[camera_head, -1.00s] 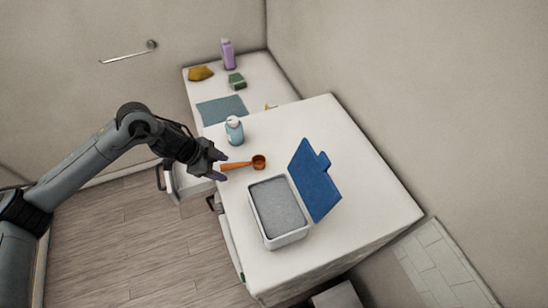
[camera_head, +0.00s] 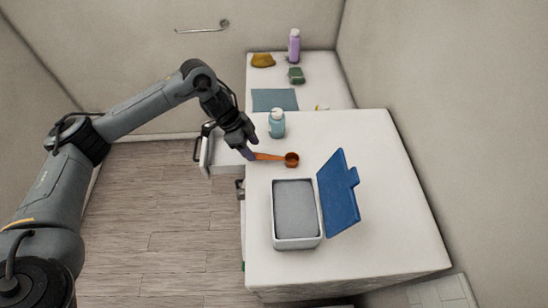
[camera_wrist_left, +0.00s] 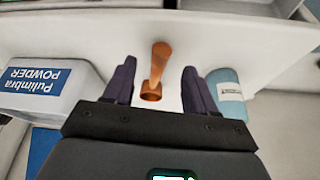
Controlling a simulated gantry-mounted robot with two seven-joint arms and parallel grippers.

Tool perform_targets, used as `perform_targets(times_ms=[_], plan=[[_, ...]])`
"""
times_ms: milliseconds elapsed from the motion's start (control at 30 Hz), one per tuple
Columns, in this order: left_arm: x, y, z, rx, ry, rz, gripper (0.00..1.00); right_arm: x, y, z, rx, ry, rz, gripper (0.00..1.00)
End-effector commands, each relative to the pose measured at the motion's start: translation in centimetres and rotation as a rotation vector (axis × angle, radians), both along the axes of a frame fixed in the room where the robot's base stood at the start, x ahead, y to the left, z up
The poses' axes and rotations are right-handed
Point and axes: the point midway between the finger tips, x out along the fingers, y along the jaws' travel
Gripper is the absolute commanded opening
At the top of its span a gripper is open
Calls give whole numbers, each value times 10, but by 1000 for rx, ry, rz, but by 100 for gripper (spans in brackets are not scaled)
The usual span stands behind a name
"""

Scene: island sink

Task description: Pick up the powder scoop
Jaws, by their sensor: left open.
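The orange-brown powder scoop (camera_head: 291,160) lies on the white counter, with its handle pointing left toward my left gripper (camera_head: 249,151). In the head view, the fingers are at the handle's end. In the left wrist view, the scoop (camera_wrist_left: 159,62) appears between the two spread fingers of my left gripper (camera_wrist_left: 158,72), with a gap on each side. The gripper is open and holds nothing. Its exact height above the scoop is hard to tell. My right gripper is not in view.
An open powder box (camera_head: 297,242) with a raised blue lid (camera_head: 340,193) stands just below the scoop in the head view. A blue bottle (camera_head: 277,124) stands above it. A cloth (camera_head: 274,100), sponges and a purple bottle (camera_head: 294,46) are farther back. The right counter is clear.

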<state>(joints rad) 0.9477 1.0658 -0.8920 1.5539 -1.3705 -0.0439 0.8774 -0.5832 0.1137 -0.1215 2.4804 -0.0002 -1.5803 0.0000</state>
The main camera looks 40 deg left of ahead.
Motion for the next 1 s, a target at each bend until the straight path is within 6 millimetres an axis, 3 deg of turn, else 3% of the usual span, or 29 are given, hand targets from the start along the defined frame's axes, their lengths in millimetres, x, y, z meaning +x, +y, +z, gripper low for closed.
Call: perform_targets(times_ms=[300,633,1000], plan=[[8,-15,-34,-1,2,0,56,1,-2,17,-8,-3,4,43],[10,-17,-41,0,0,0,56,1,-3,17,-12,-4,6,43],[10,-17,-40,0,0,0,1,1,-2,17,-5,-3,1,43]])
